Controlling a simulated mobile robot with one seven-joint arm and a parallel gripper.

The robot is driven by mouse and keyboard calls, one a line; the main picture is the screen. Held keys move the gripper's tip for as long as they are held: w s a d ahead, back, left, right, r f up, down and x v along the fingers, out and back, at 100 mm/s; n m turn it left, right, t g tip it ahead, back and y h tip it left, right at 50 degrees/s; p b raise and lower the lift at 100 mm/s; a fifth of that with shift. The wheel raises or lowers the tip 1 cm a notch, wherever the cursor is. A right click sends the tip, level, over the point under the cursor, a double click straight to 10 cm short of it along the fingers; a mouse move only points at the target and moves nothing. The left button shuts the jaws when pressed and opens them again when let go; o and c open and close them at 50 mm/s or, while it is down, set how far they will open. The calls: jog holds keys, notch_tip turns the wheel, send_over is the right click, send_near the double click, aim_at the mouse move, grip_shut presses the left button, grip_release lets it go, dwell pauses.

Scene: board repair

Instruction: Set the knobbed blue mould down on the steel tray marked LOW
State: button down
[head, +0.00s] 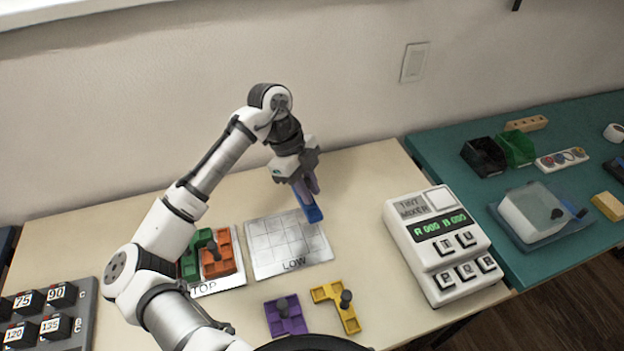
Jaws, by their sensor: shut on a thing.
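The blue mould (311,213) is under my gripper (308,190), which is shut on it. Its knob is hidden between the fingers. The mould is at the right back part of the steel tray marked LOW (290,267), over or beside its right edge. I cannot tell whether it touches the tray. The LOW tray has a square grid, and no other mould shows on it.
The tray marked TOP (215,286) at left holds a green mould (190,266) and an orange mould (226,262). A purple mould (286,317) and a yellow mould (340,303) lie in front. A tint mixer (440,250) stands at right.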

jog(key=shift+s+d+f+m, duration=0.25)
jog(key=shift+d+m, duration=0.15)
jog(key=shift+m, duration=0.1)
notch_tip(320, 180, down, 9)
jog(key=b, duration=0.7)
jog(key=shift+r, duration=0.15)
jog(key=shift+f, duration=0.5)
jog(key=c, duration=1.2)
grip_release()
jog(key=shift+r, duration=0.1)
jog(key=b+v, duration=0.1)
jog(key=v, duration=1.2)
jog(key=shift+w+r+b, duration=0.3)
jog(key=shift+r, duration=0.1)
